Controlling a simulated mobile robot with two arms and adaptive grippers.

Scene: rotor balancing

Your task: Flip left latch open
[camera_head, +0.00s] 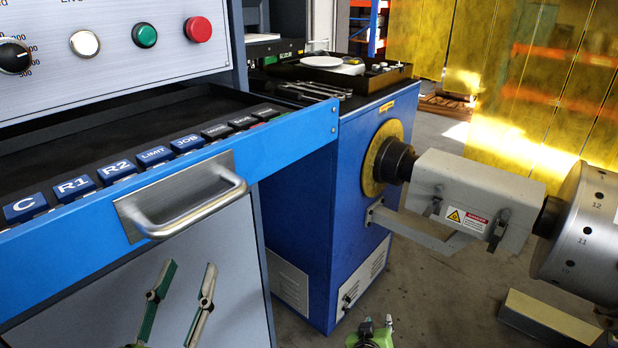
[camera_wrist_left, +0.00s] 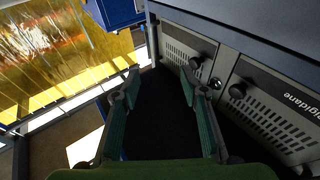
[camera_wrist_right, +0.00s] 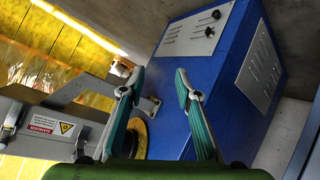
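The grey cover housing (camera_head: 480,185) sits on the shaft between the blue machine and a numbered rotor. The left latch (camera_head: 437,201) is a dark clasp on its front, left of the warning label; a second latch (camera_head: 496,232) is to the right. I cannot tell whether either is fastened. The right wrist view also shows the housing (camera_wrist_right: 88,113) at left, with a latch (camera_wrist_right: 80,147) beside my right gripper (camera_wrist_right: 160,76). That gripper is open and empty, low at the bottom of the head view (camera_head: 377,323). My left gripper (camera_head: 181,274) is open and empty before the console.
The blue console drawer (camera_head: 300,140) with its metal handle (camera_head: 190,210) juts out at left. The blue machine (camera_head: 300,215) stands behind. A numbered rotor (camera_head: 585,235) is at right. Grey floor (camera_head: 430,300) is open below the housing.

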